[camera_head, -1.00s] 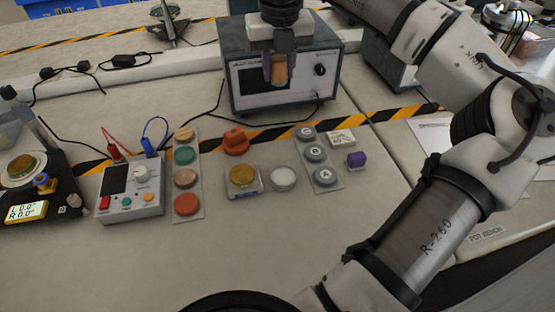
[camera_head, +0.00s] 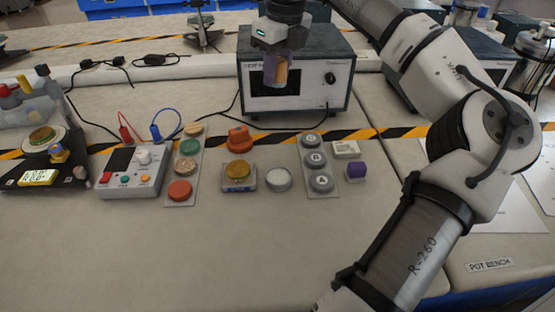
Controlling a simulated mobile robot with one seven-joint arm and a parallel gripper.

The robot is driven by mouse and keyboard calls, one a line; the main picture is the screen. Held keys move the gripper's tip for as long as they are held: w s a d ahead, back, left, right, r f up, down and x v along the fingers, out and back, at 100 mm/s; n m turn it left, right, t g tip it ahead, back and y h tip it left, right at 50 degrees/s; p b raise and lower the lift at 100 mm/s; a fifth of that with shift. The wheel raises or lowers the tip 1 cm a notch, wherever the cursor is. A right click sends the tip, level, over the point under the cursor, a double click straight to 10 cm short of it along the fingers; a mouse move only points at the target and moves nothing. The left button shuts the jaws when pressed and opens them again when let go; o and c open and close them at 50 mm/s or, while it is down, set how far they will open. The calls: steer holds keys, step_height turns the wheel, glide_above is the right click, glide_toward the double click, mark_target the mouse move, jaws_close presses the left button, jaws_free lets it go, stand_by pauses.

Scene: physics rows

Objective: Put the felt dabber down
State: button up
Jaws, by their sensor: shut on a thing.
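My gripper (camera_head: 275,70) points down at the upper middle of the view, in front of a dark grey instrument box.
The instrument box (camera_head: 325,95) stands behind my gripper. The front bench is clear.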

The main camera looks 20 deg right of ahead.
mark_target(275, 155)
step_height(275, 155, down, 20)
steer(key=shift+r+p, duration=0.1)
steer(key=shift+p, duration=0.35)
steer(key=shift+f, duration=0.25)
steer(key=o, duration=0.9)
steer(key=shift+r, duration=0.1)
steer(key=r, duration=0.4)
steer(key=s+r, duration=0.1)
steer(key=r, duration=0.7)
steer(key=shift+s+d+b, duration=0.3)
steer(key=shift+d+b, duration=0.05)
steer(key=shift+d, duration=0.05)
